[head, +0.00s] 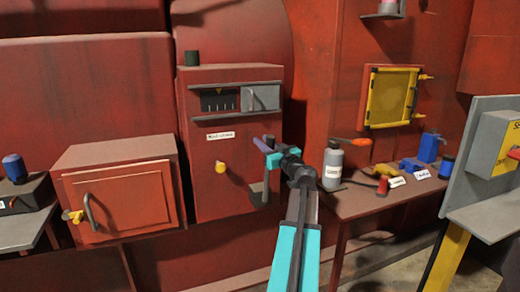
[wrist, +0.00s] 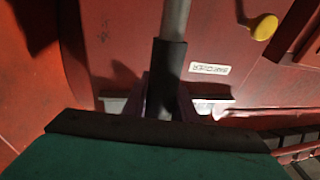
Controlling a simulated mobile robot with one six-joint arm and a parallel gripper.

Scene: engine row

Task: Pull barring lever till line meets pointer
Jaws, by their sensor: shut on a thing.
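The barring lever shows in the wrist view as a grey rod with a black grip (wrist: 168,70). The grip stands between my gripper's purple fingers (wrist: 167,105), and they are shut on it. In the head view my gripper (head: 268,148) is at the right side of the red engine housing (head: 205,195), with the dark lever tip (head: 268,139) just above the fingers. The lever's lower part is mostly hidden there. A dark window (head: 218,100) in the housing shows white tick marks and a small yellow mark at its top, perhaps the pointer. Their alignment is too small to tell.
A yellow knob (head: 220,167) is on the housing front. A red box (head: 120,185) with a handle stands left. On the right, a bench (head: 365,203) bears a grey bottle (head: 332,166) close to my arm, a red-handled tool and several small items. A grey panel (head: 480,160) stands far right.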

